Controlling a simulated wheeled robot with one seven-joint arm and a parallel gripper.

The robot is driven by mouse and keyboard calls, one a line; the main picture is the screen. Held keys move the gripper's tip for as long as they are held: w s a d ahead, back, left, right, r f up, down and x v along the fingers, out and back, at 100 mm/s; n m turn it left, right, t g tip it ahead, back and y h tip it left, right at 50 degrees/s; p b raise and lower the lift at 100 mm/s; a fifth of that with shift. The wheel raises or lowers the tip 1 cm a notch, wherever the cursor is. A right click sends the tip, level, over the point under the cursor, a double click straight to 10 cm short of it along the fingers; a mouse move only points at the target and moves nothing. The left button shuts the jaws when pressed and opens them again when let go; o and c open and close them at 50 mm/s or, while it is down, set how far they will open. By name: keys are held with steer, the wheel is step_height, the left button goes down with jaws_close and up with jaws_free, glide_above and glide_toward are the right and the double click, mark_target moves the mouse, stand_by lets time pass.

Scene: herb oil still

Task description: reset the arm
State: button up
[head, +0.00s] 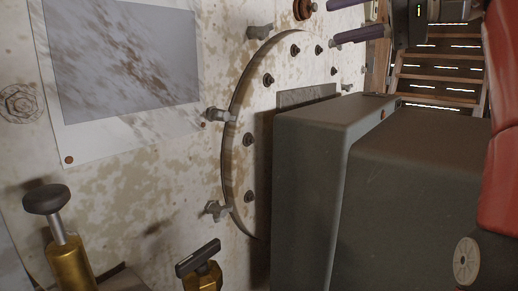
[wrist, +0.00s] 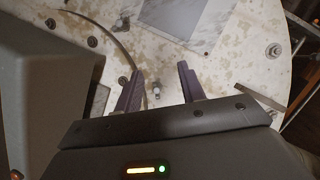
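My gripper (head: 330,23) shows at the top right of the head view, with its two dark purple fingers apart. In the wrist view my gripper (wrist: 160,68) is open, with nothing between the finger pads. A small metal clamp (wrist: 156,90) shows between the fingers in the wrist view, on the stained white surface beyond. I cannot tell how far the fingertips are from that surface. Part of my arm shows at the right of the head view.
A large dark grey box (head: 310,160) stands before the round bolted plate (head: 258,130). Wing clamps (head: 216,115) stick out along its rim. A grey panel (head: 130,55) lies flat on the white surface.

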steer(key=w+a+f+m+t+h, duration=0.1)
steer(key=a+f+m+h, duration=0.2)
steer(key=f, duration=0.6)
steer(key=a+f+m+t+h, duration=0.1)
steer(key=a+f+m+h, duration=0.2)
steer(key=f, duration=0.6)
steer(key=s+d+f+n+h, duration=0.1)
steer(key=s+f, duration=0.4)
steer(key=f, duration=0.5)
steer(key=s+d+f+n+g+h, duration=0.1)
steer(key=s+d+f+h, duration=0.3)
steer(key=f, duration=0.6)
steer(key=s+d+f+n+h, duration=0.1)
steer(key=s+d+f+h, duration=0.1)
steer(key=s+f, duration=0.5)
step_height(320, 180, down, 3)
steer(key=shift+d+f+g+h, duration=0.2)
steer(key=shift+d+g+h, duration=0.15)
steer(key=shift+h, duration=0.25)
